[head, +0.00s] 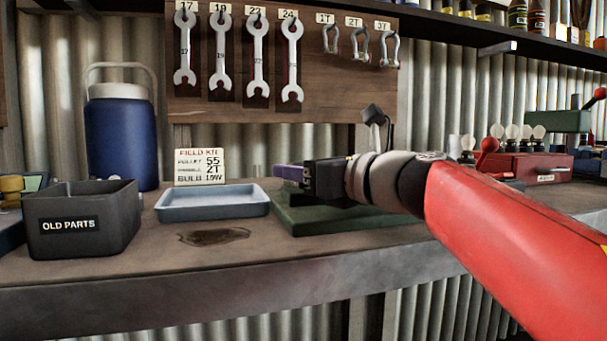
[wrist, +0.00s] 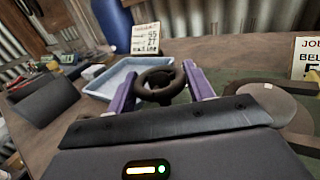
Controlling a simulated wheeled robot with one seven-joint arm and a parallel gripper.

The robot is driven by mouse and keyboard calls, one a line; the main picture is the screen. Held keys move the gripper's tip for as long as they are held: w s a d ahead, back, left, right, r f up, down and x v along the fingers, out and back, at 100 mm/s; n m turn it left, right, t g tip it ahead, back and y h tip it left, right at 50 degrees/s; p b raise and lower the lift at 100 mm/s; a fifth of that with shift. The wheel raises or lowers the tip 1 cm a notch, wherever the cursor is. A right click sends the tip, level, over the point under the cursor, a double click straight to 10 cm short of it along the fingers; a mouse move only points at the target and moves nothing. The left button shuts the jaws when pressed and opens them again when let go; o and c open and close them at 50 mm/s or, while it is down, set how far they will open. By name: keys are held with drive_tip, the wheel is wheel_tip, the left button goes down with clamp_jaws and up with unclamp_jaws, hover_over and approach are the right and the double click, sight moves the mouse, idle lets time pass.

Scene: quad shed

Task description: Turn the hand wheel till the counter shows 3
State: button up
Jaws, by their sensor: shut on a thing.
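The hand wheel (wrist: 159,84) is a dark ring in the wrist view, between the two purple fingers of my gripper (wrist: 161,86). My gripper is shut on it. In the head view my gripper (head: 286,174) reaches left above a green base (head: 345,218) on the bench, and it hides the wheel there. I cannot make out the counter or its number in either view.
A blue tray (head: 213,203), a dark OLD PARTS bin (head: 82,222), a FIELD KIT card (head: 200,167) and a blue jug (head: 120,138) stand to the left. A red unit with bulbs (head: 530,167) is at right. Wrenches (head: 223,45) hang behind.

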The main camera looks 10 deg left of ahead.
idle(0.4)
drive_tip(key=o, duration=1)
drive_tip(key=shift+c, duration=0.2)
hover_over(343, 212)
drive_tip(key=shift+w, duration=0.1)
